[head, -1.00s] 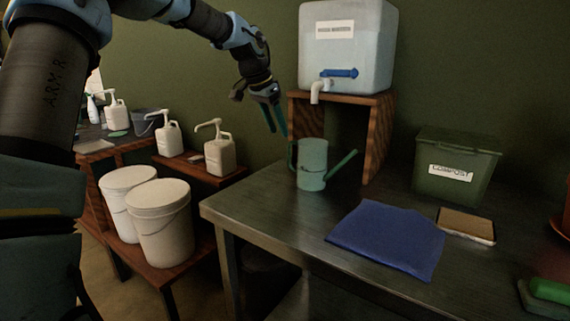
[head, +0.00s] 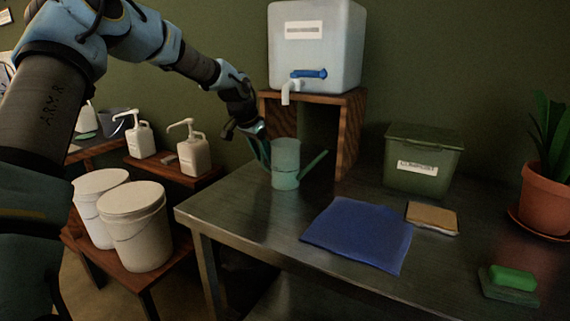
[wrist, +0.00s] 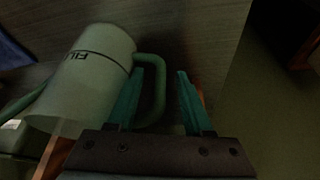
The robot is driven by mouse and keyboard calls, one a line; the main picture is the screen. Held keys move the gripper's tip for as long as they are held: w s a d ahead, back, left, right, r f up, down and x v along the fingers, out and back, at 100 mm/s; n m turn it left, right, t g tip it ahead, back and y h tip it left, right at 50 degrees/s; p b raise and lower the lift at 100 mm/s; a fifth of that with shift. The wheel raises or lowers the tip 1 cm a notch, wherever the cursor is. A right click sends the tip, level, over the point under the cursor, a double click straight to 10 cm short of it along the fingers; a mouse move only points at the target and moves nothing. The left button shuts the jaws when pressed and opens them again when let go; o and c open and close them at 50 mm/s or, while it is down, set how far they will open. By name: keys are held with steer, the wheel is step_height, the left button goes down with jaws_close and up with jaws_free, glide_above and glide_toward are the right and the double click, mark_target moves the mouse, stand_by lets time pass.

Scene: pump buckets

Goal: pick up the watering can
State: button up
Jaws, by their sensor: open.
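The green watering can (head: 286,165) stands upright on the dark table, its spout to the right and its handle side to the left. In the wrist view the can (wrist: 88,75) shows a dark line and the letters "FILL". My gripper (head: 262,155) is at the can's left, fingers pointing down at the handle. In the wrist view my gripper (wrist: 160,76) is open, and the outer bar of the handle (wrist: 158,92) appears between the two fingers. The left finger overlaps the handle's loop. I cannot tell whether either finger touches it.
A water tank (head: 316,45) with a tap sits on a wooden stand (head: 350,130) just behind the can. White buckets (head: 137,226) stand lower left.

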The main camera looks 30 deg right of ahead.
steer(key=shift+c, duration=0.3)
jaws_close()
steer(key=shift+r, duration=0.1)
stand_by(1.0)
